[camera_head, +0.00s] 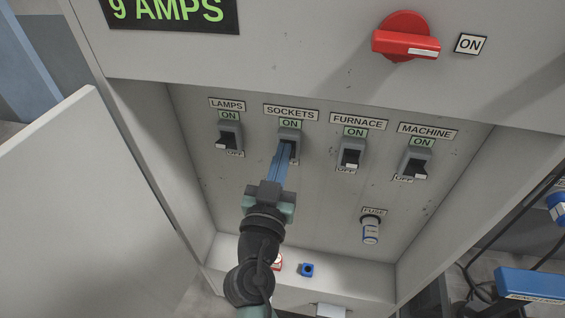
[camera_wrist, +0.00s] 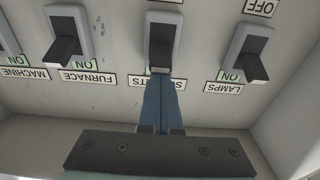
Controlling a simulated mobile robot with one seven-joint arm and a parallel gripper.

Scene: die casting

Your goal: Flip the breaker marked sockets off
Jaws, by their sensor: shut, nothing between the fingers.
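The sockets breaker (camera_head: 290,134) is a grey housing under a SOCKETS label (camera_head: 291,113) and a green ON label. Its black lever (camera_wrist: 160,54) shows in the wrist view, which sees the panel upside down. My gripper (camera_head: 288,147) is shut, with its blue fingers together and nothing between them. In the wrist view the fingertips (camera_wrist: 161,79) overlap the SOCKETS label beside the lever. I cannot tell whether they touch it or which way it is set.
The lamps breaker (camera_head: 229,135) is to the left; the furnace (camera_head: 352,152) and machine (camera_head: 417,160) breakers are to the right. A fuse (camera_head: 371,230) sits below. Cabinet side walls and an open door (camera_head: 70,200) bound the space. A blue part (camera_head: 306,269) lies on the cabinet floor.

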